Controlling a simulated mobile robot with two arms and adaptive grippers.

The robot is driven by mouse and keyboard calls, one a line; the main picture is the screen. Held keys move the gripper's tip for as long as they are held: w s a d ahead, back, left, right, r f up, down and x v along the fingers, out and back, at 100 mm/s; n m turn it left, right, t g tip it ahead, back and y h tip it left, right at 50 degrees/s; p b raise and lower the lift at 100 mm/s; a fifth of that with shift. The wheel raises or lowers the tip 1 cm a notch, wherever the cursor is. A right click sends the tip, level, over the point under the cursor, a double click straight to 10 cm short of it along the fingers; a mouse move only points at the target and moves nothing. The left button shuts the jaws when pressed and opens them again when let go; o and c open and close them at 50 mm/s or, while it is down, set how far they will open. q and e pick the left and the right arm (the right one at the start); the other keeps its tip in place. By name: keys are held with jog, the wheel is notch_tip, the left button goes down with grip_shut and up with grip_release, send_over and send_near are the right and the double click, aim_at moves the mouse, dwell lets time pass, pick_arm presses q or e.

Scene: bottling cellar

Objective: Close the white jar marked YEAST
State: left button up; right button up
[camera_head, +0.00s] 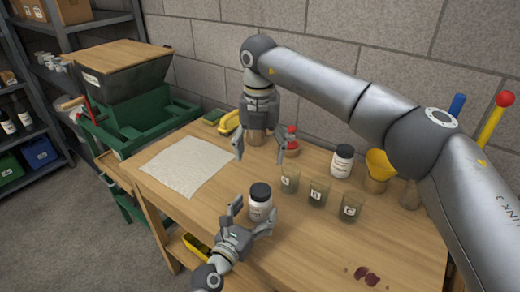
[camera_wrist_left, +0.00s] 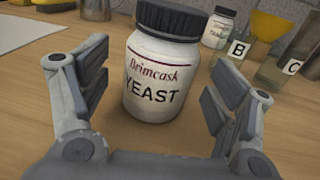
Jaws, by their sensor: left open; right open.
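The white YEAST jar (camera_head: 260,208) stands upright on the wooden bench, with a black lid (camera_head: 260,191) on its mouth. The left wrist view shows the jar (camera_wrist_left: 160,80) large, with its label facing me and the lid (camera_wrist_left: 172,20) on top; I cannot tell whether the lid is screwed tight. My left gripper (camera_head: 254,210) is open, its fingers on either side of the jar; in the left wrist view gaps show between the fingers (camera_wrist_left: 155,98) and the jar. My right gripper (camera_head: 261,151) is open, pointing down over the back of the bench, away from the jar.
Labelled beakers (camera_head: 318,193) stand right of the jar. A second white jar with a black lid (camera_head: 342,162) and a yellow funnel (camera_head: 379,165) stand behind them. A pale sheet (camera_head: 187,165) lies left. Dark red spots (camera_head: 367,276) mark the front right. A block wall is behind.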

pick_arm(q)
jog(key=v, duration=0.8)
jog(key=shift+s+a, duration=0.1)
jog(key=shift+s, duration=0.15)
